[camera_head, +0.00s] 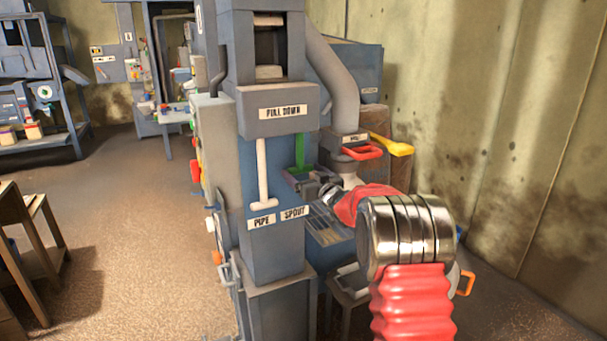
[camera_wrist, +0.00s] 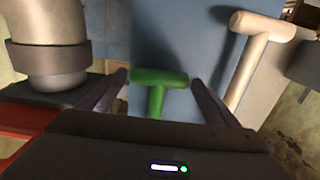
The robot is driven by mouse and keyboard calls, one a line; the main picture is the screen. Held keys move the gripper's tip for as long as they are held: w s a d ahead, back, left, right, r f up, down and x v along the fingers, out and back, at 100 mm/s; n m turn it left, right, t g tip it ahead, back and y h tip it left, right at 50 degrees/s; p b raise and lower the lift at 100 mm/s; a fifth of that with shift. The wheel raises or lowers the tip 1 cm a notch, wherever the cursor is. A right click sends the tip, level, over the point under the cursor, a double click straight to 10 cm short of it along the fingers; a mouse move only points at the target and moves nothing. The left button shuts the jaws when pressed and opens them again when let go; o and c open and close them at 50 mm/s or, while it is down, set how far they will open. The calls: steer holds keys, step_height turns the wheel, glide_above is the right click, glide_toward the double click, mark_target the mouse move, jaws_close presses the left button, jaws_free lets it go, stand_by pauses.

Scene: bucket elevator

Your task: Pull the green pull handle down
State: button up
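The green pull handle (camera_head: 300,150) hangs upright on the right side of the grey-blue elevator column in the head view. In the wrist view the green handle (camera_wrist: 158,92) shows as a T with its crossbar at the top. My gripper (camera_head: 306,180) is at the lower part of the handle in the head view, partly hidden by my arm. In the wrist view my gripper (camera_wrist: 159,77) is open, with one dark finger on each side of the green crossbar. I cannot tell whether either finger touches it.
Open floor lies left.

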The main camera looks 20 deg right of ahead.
steer(key=c, duration=1.3)
step_height(320, 180, down, 11)
steer(key=shift+r, duration=0.15)
steer(key=o, duration=1.2)
steer(key=shift+o, duration=1.4)
steer(key=shift+r, duration=0.1)
steer(key=shift+s, duration=0.1)
steer(key=s+d, duration=0.2)
steer(key=s, duration=1.1)
steer(key=shift+s+d, duration=0.2)
steer(key=shift+d, duration=0.15)
